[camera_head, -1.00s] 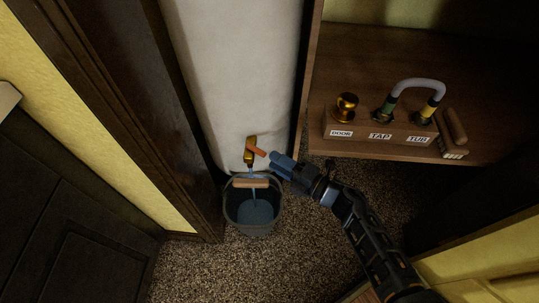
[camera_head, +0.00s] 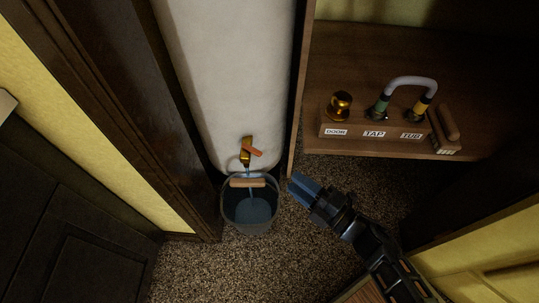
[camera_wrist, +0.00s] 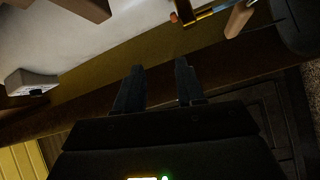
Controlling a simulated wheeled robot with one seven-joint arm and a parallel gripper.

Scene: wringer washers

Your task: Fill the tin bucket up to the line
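The tin bucket (camera_head: 226,208) stands upright on the floor below the brass tap (camera_head: 246,157) at the foot of the white tank. A thin stream of water (camera_head: 252,191) runs from the tap into the bluish water (camera_head: 250,211) in the bucket. The tap's orange lever (camera_head: 252,150) points to the right. I cannot make out the fill line. My gripper (camera_head: 297,184) is right of the bucket, apart from bucket and lever. In the wrist view its fingers (camera_wrist: 160,82) are spread with nothing between them. The brass tap (camera_wrist: 208,12) shows at that view's top.
A wooden shelf (camera_head: 350,70) at upper right holds a block labelled DOOR, TAP and TUB (camera_head: 374,131). A grey hose (camera_head: 410,81) arches between two of its fittings. A brush (camera_head: 447,130) lies beside it. Speckled floor is clear in front of the bucket.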

